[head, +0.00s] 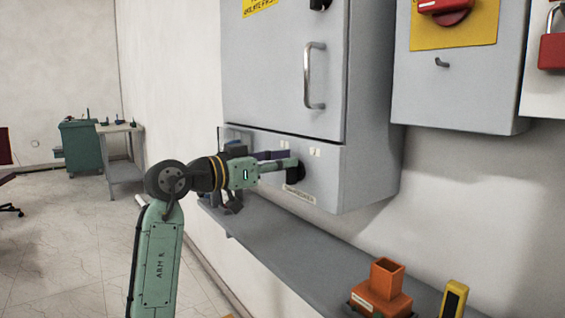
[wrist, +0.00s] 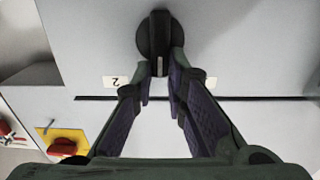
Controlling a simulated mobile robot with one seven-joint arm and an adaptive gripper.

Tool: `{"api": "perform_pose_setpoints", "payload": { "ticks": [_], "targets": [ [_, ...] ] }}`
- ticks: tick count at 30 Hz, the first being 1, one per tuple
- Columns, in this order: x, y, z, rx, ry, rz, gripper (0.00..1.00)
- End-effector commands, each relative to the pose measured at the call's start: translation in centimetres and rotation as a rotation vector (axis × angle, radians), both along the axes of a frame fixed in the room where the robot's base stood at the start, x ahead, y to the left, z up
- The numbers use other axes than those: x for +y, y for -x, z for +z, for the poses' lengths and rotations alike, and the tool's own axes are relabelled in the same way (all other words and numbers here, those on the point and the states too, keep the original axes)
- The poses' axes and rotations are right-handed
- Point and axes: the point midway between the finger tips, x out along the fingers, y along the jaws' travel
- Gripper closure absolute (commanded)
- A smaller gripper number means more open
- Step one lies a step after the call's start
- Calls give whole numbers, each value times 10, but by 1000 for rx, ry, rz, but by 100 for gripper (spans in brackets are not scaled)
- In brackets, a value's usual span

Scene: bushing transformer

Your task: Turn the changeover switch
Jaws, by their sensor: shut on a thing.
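The changeover switch is a round black knob with a raised bar handle (wrist: 154,34), on the grey panel below the cabinet door. In the wrist view the bar runs up and down the picture, with a pale mark at its lower end. My gripper (wrist: 160,72) is shut on the lower end of this handle, one fingertip on each side. A label reading 2 (wrist: 116,81) shows upside down at the knob's lower left. In the head view my gripper (head: 289,164) reaches the switch (head: 299,174) from the left and partly hides it.
The cabinet door (head: 285,70) with its metal handle (head: 314,75) is above. A shelf (head: 265,228) runs below, carrying an orange block-shaped part (head: 382,285) and a yellow-and-black device (head: 453,298). A box with a red switch (head: 447,8) hangs at the right.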

Motion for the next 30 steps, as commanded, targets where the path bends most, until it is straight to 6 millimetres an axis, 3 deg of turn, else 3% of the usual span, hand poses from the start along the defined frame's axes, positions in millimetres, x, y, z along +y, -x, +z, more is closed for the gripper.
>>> {"api": "perform_pose_setpoints", "payload": {
  "ticks": [16,30],
  "targets": [
    [1,-1,1,47,35,0,100],
    [6,-8,1,337,246,-2,100]
  ]
}}
